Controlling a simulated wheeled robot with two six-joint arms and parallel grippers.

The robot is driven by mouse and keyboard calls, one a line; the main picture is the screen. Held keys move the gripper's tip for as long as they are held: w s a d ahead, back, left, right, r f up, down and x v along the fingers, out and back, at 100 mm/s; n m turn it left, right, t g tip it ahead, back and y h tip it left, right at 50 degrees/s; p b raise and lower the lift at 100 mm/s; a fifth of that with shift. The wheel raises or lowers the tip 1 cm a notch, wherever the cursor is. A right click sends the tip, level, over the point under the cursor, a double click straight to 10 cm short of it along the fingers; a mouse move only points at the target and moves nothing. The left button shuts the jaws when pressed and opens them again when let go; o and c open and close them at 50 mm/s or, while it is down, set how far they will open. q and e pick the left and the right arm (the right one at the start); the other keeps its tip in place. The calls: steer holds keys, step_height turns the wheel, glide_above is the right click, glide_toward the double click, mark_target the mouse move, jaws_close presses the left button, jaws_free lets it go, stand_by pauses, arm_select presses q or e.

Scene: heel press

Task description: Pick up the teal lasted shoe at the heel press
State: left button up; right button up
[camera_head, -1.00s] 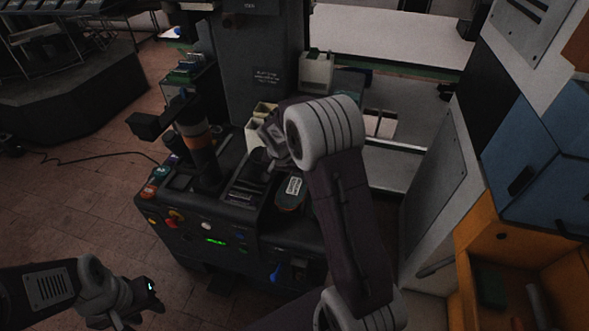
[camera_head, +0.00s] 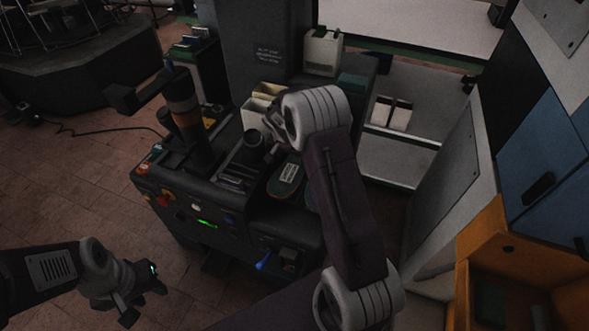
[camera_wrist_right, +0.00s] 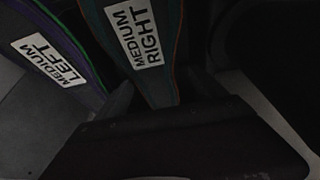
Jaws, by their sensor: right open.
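A dark teal shoe (camera_head: 283,187) with an orange edge and a white label lies on the right part of the press in the head view. In the right wrist view the teal shoe (camera_wrist_right: 146,72) reads MEDIUM RIGHT and points down toward my right gripper (camera_wrist_right: 159,94). That gripper is open, its dark fingers on either side of the shoe's narrow end; contact cannot be told.
A purple-edged shoe labelled MEDIUM LEFT (camera_wrist_right: 60,62) lies close beside the teal one. The press console (camera_head: 205,215) has buttons and a blue lever (camera_head: 264,262). An orange and blue cabinet (camera_head: 535,180) stands at right.

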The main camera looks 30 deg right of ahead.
mark_target(295, 160)
steer(key=x, duration=0.3)
steer(key=s+x, duration=0.1)
steer(key=shift+w+d+f+b, duration=0.1)
steer(key=shift+w+f+b, duration=0.05)
steer(key=shift+f+b, duration=0.2)
steer(key=shift+c, duration=0.3)
steer(key=c, duration=1.5)
steer(key=shift+r, duration=0.15)
jaws_close()
